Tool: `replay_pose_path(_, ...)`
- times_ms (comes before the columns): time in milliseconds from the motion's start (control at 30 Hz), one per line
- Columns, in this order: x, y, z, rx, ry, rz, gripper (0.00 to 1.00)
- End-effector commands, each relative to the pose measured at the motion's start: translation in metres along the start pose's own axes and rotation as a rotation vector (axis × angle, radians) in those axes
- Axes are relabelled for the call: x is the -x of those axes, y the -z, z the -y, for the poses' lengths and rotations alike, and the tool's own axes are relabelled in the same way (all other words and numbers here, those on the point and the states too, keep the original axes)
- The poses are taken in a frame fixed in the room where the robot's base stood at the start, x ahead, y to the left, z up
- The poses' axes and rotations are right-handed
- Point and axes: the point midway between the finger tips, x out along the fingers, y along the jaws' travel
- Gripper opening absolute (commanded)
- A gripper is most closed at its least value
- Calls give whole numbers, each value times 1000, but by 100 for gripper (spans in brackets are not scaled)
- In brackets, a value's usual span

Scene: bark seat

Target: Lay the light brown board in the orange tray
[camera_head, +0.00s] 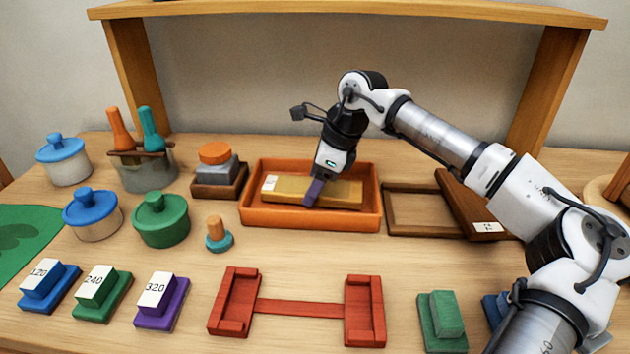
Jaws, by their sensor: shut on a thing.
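The light brown board (340,192) lies inside the orange tray (258,218), flat as far as I can see. It has a small white label at its left end. My gripper (313,192) points down over the middle of the board and is shut on it. The fingers hide part of the board's middle, and the tray's front wall stands just in front of the board. I cannot tell whether the board rests fully on the tray floor.
A wooden frame (405,232) and a dark brown labelled board (470,207) are right of the tray. A red holder (318,307) lies in front. Lidded pots (161,222) and labelled blocks (160,302) stand left. A wooden shelf (350,8) spans the back.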

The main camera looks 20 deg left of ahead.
Motion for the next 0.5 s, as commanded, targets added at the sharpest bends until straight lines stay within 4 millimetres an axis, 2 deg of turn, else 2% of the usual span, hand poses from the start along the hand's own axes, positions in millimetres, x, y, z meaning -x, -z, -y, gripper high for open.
replay_pose_path(267, -6, 2, 0, 0, 0, 1, 35)
replay_pose_path(300, -5, 2, 0, 0, 1, 1, 66)
replay_pose_path(500, -5, 2, 0, 0, 0, 0, 89)
